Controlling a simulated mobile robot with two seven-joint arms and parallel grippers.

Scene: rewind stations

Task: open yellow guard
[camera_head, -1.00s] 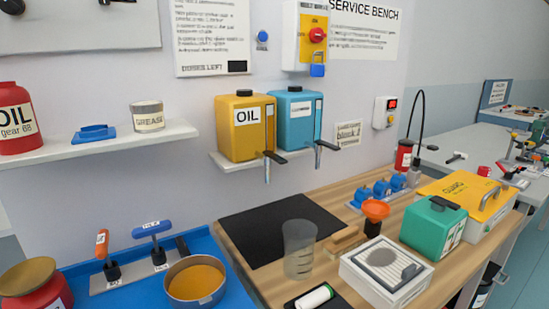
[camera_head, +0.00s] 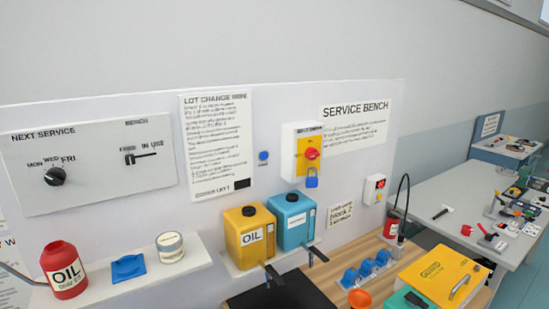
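The yellow guard (camera_head: 437,276) is a flat yellow box lid with printed lettering, at the lower right of the head view on the wooden bench. It lies flat and looks shut. A grey handle (camera_head: 460,287) stands on its right part. Its lower edge is close to the bottom of the picture, and a green box (camera_head: 402,300) partly covers its near left side. Neither of my grippers shows in the view.
The wooden bench (camera_head: 372,249) also carries blue parts (camera_head: 366,271) and an orange funnel (camera_head: 360,298). A yellow oil container (camera_head: 249,236) and a blue container (camera_head: 292,219) stand on a wall shelf. A grey table (camera_head: 440,194) with tools stands behind at the right.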

